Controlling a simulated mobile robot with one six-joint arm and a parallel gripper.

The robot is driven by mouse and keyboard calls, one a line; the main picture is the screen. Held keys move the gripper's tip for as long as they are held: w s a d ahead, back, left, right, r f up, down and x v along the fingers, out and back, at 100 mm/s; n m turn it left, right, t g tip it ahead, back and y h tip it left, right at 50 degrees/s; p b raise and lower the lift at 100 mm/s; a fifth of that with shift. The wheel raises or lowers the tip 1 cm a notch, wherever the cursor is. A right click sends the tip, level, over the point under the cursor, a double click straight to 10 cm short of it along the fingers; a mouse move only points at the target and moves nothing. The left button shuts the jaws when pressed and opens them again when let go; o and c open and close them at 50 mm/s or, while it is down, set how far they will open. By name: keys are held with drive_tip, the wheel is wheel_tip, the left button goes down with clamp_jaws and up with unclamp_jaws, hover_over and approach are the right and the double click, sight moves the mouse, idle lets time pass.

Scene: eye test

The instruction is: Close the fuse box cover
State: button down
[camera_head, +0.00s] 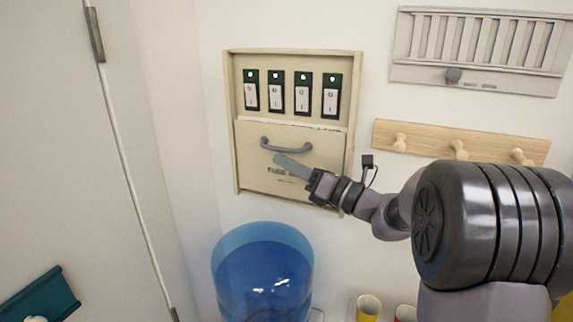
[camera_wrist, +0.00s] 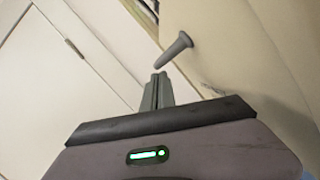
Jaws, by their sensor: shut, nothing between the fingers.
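The beige fuse box (camera_head: 357,85) is on the wall in the head view, its upper part uncovered, with several switches (camera_head: 303,93) showing. Its cover (camera_head: 250,175) spans the lower part, bearing a grey curved handle (camera_head: 287,147) and a small dark label. My gripper (camera_head: 278,158) is shut and empty, its fingertips just below the handle in the picture, in front of the cover. In the wrist view the fingertips (camera_wrist: 158,80) are close to the handle (camera_wrist: 176,50); I cannot tell whether they touch. Beige surface fills the right side there.
A blue translucent water bottle (camera_head: 262,275) stands below the box. A wooden peg rail (camera_head: 460,150) and a grey slatted vent panel (camera_head: 480,45) are on the wall to the right. Yellow (camera_head: 369,307) and red (camera_head: 405,313) cups are low down. A pale door (camera_head: 65,150) is at left.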

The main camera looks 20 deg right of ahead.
wheel_tip(320, 180, up, 16)
drive_tip(key=p, duration=1.3)
drive_tip(key=shift+r, duration=0.15)
